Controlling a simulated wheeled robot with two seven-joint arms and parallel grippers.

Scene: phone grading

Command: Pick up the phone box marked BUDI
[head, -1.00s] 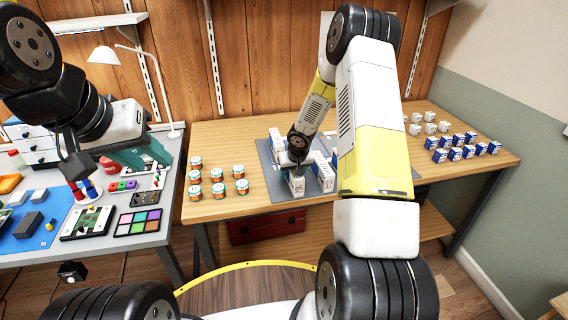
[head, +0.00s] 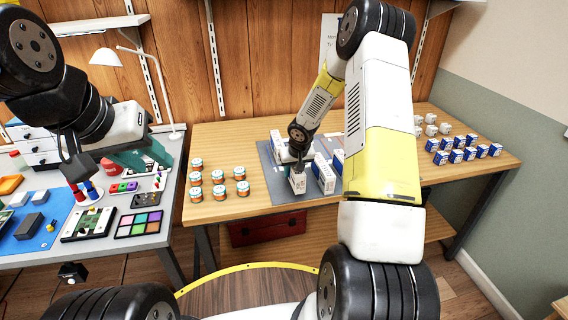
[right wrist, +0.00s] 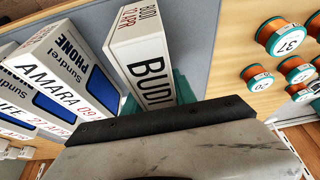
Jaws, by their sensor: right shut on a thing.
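The phone box marked BUDI (right wrist: 148,62) is a white box with black lettering in the right wrist view. It stands between the teal fingers of my right gripper (right wrist: 160,98), which is shut on it. In the head view the box (head: 298,184) is below my right gripper (head: 298,164), at the front of the grey mat (head: 285,194). I cannot tell whether it is clear of the mat. My left gripper (head: 146,156), with teal fingers spread, is empty above the left table.
A white and blue box marked AMARA (right wrist: 62,75) stands close beside the BUDI box. Other phone boxes (head: 323,173) are on the mat. Blue and white boxes (head: 470,154) stand at the right, partly behind my right arm.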

